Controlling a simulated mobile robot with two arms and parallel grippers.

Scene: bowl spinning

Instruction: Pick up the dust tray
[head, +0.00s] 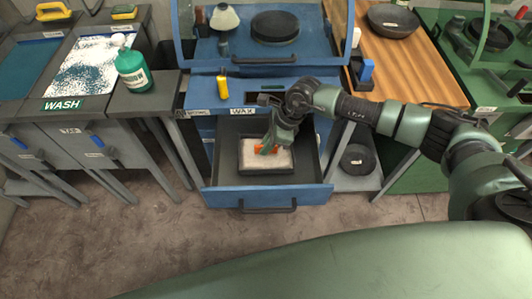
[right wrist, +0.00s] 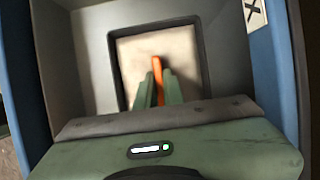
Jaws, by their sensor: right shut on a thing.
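The dust tray (head: 267,172) is a dark-rimmed square tray with a pale, dusty inside, and it lies in the pulled-out blue drawer (head: 222,196). Its rim also shows in the right wrist view (right wrist: 204,65). An upright orange handle (right wrist: 157,68) stands over the middle of the tray. My right gripper (head: 266,150) reaches down into the drawer from above. Its two green fingers (right wrist: 157,90) are shut on the orange handle, one on each side. The foot of the handle is partly hidden by the fingers. My left gripper is not in view.
The drawer walls stand close around the tray. Above is the blue workbench (head: 320,60) with a round dark wheel (head: 275,27) and a yellow bottle (head: 222,87). A wooden counter (head: 420,70) is at right, and a wash station with a green bottle (head: 133,73) at left.

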